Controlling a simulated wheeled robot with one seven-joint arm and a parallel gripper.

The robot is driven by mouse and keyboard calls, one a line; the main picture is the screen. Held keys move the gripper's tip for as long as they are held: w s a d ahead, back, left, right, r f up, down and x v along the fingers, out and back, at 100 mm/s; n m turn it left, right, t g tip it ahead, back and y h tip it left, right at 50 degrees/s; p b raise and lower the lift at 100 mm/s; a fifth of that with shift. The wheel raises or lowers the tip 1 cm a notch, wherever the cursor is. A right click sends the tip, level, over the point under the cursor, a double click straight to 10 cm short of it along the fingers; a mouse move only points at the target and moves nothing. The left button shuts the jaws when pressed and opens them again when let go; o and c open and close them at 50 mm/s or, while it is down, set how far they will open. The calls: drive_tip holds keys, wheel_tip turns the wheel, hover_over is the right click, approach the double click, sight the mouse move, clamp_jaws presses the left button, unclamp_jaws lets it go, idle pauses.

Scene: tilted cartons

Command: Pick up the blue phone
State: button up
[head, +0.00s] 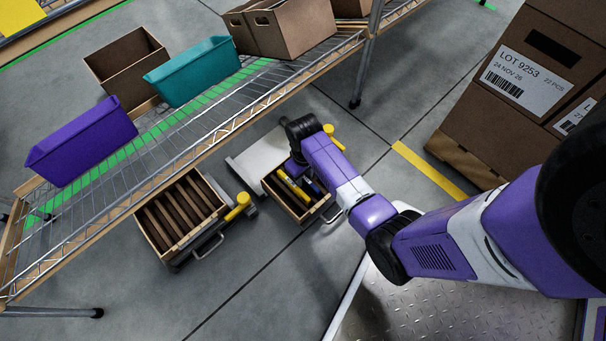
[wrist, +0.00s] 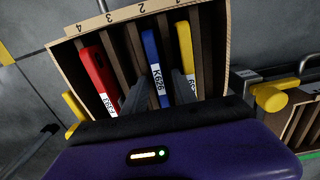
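The blue phone (wrist: 151,62), with a white label reading K626, stands in a slot of a divided wooden carton (wrist: 61,75). A red phone (wrist: 93,72) is left of it and a yellow phone (wrist: 185,48) right of it in the wrist view. My gripper (wrist: 159,82) is open over the carton's near side. Its dark fingers are on either side of the blue phone, apart from each other, with nothing clamped. Whether they touch it cannot be told. In the head view the carton (head: 289,208) is partly covered by my arm, and my fingertips are hidden.
A second slotted carton (head: 164,243) stands on the left, with a yellow knob (head: 242,200) beside it. A wire shelf (head: 260,95) with purple (head: 82,143) and teal (head: 192,72) bins spans above the floor. Large stacked boxes (head: 520,90) stand at right.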

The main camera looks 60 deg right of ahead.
clamp_jaws()
drive_tip(key=shift+r, duration=0.1)
